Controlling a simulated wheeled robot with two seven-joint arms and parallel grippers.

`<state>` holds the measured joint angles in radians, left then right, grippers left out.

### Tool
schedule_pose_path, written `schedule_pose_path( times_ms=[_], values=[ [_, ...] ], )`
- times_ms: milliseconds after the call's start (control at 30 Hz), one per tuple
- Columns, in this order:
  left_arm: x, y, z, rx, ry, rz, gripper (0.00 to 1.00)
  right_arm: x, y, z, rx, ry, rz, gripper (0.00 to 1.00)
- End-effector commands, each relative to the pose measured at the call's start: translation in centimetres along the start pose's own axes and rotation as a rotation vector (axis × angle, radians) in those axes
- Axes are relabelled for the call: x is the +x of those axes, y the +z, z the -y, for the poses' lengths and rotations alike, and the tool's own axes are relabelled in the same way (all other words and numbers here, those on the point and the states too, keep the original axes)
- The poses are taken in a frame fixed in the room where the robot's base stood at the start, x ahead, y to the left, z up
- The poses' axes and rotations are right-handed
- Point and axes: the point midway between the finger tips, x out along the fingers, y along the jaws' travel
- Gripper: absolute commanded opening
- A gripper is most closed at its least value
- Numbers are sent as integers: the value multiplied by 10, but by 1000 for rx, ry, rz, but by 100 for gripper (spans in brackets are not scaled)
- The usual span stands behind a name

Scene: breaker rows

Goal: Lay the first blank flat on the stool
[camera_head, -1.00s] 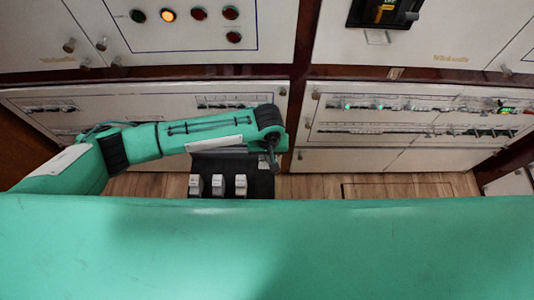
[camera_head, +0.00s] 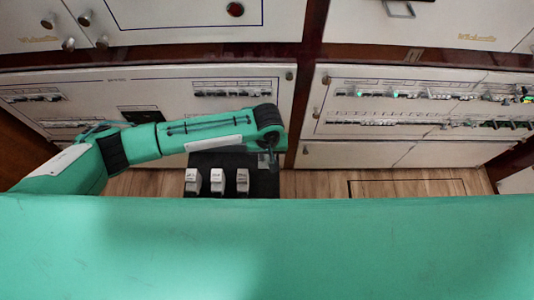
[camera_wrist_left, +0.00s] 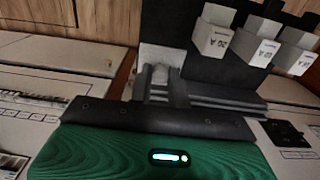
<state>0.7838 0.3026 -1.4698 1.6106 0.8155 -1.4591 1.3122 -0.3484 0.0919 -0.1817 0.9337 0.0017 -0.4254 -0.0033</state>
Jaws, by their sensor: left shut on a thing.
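The dark stool (camera_head: 235,162) stands on the wood floor below the lower cabinets; its dark top also shows in the left wrist view (camera_wrist_left: 185,28). My left gripper (camera_head: 268,158) is over the stool's right part in the head view. In the left wrist view its fingers (camera_wrist_left: 161,80) are shut on a small pale grey piece, the blank (camera_wrist_left: 160,55). The blank is close to the stool top; I cannot tell whether it touches. Much of it is hidden by the fingers. My right gripper is in neither view.
Three white breakers, a left one (camera_head: 193,181), a middle one (camera_head: 217,181) and a right one (camera_head: 242,181), stand along the stool's near edge. Cabinet panels with breaker rows (camera_head: 420,95) stand behind. The wood floor (camera_head: 315,184) right of the stool is clear.

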Motion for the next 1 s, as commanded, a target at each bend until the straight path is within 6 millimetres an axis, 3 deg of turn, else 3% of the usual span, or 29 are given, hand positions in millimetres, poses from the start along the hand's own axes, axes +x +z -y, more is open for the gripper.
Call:
schedule_pose_path(
  times_ms=[100, 500, 767, 1000],
  values=[
    [8, 0, 0, 0, 0, -1, 0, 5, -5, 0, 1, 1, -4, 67],
    [7, 0, 0, 0, 0, 0, 0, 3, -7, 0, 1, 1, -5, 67],
    [2, 1, 0, -1, 0, 7, 0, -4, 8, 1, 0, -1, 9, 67],
    [38, 1, 0, -2, 0, 7, 0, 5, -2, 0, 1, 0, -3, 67]
  ],
)
